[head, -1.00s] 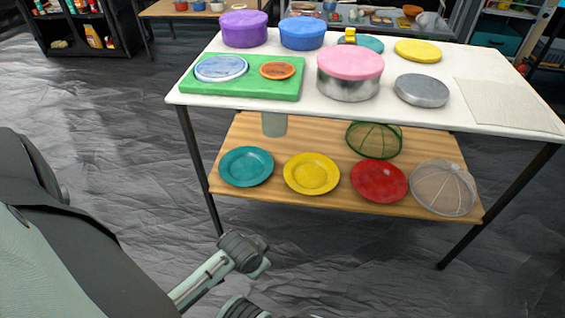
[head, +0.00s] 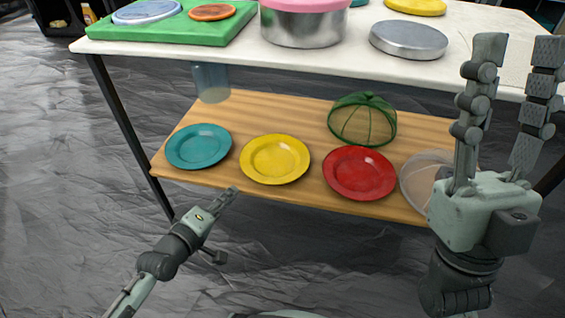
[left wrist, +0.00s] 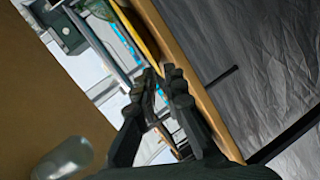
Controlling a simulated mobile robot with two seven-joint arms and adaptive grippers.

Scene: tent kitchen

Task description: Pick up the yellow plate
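The yellow plate (head: 275,159) lies flat on the wooden lower shelf, between the teal plate (head: 199,146) and the red plate (head: 359,173). My left gripper (head: 230,192) is in front of the shelf's front edge, just left of and below the yellow plate, and looks empty. In the left wrist view my left gripper (left wrist: 160,72) has its fingertips a small gap apart, with the yellow plate's rim (left wrist: 138,28) just beyond them. Whether they touch it I cannot tell. My right gripper (head: 518,55) points up at the right, open and empty.
The white tabletop (head: 350,62) is above the shelf (head: 300,112). A clear cup (head: 211,82) stands behind the teal plate.

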